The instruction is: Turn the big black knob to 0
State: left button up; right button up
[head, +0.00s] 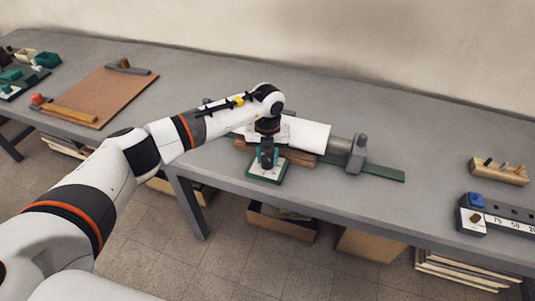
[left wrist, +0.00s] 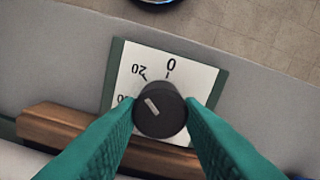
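The big black knob (left wrist: 160,117) sits on a white dial plate (left wrist: 199,74) with a green edge. In the left wrist view, "0" is at the top of the dial, "20" is to its left, and another number is partly hidden at the left. The knob's pale pointer mark slants up and left, away from the 0 and toward the 20 side. My left gripper (left wrist: 160,108) has its green fingers on both sides of the knob, with no clear gap. In the head view the dial plate (head: 262,175) is under my left gripper (head: 267,150). My right gripper is not seen.
A white roll (head: 305,135) and a grey clamp-like part (head: 357,155) lie behind the dial on the grey table (head: 420,140). A numbered strip (head: 510,222) and a wooden block with pegs (head: 499,173) are at the right. A brown board (head: 100,97) is at the left.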

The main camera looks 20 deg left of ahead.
pick_arm(q)
jog(key=shift+c, duration=0.8)
jog(key=m+b, duration=0.3)
jog(key=m, duration=0.1)
jog(key=shift+f, duration=0.1)
jog(key=m+b, duration=0.2)
jog(key=m, duration=0.2)
jog(key=shift+m+b, duration=0.55)
jog(key=shift+m, duration=0.35)
jog(key=shift+r, duration=0.2)
jog(key=o, duration=1)
